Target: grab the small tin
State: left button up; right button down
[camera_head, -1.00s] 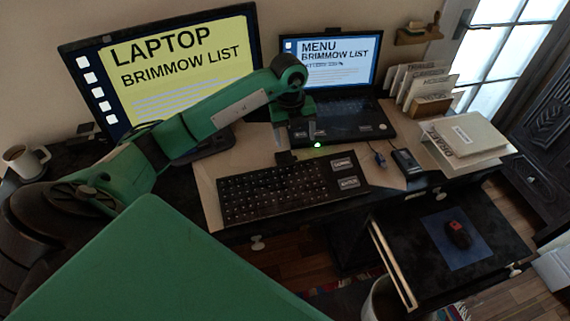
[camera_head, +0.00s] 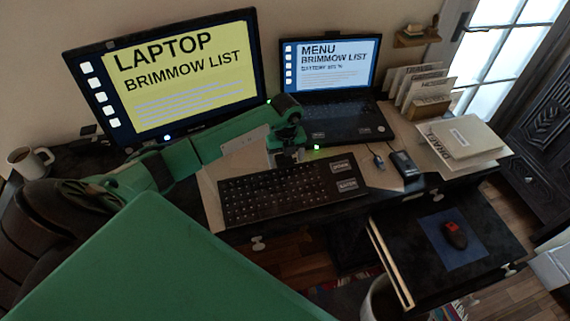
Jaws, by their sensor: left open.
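I cannot make out a small tin for certain in the head view. My left arm reaches in from the left across the desk. My left gripper (camera_head: 287,156) points down by the back edge of the black keyboard (camera_head: 292,186), in front of the laptop (camera_head: 342,118). Its jaws are open; the fingertips are small and dark, and I see nothing held between them. A small dark box-like object (camera_head: 403,165) lies right of the keyboard, apart from the gripper. My right gripper is out of view.
A large monitor (camera_head: 180,75) stands behind my left arm. A white mug (camera_head: 31,162) is at far left. Papers and a pale box (camera_head: 465,137) lie at right.

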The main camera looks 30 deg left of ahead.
aim_at(285, 165)
pick_arm(q)
jog(key=shift+f, duration=1.1)
jog(key=c, duration=0.8)
jog(key=shift+c, duration=0.2)
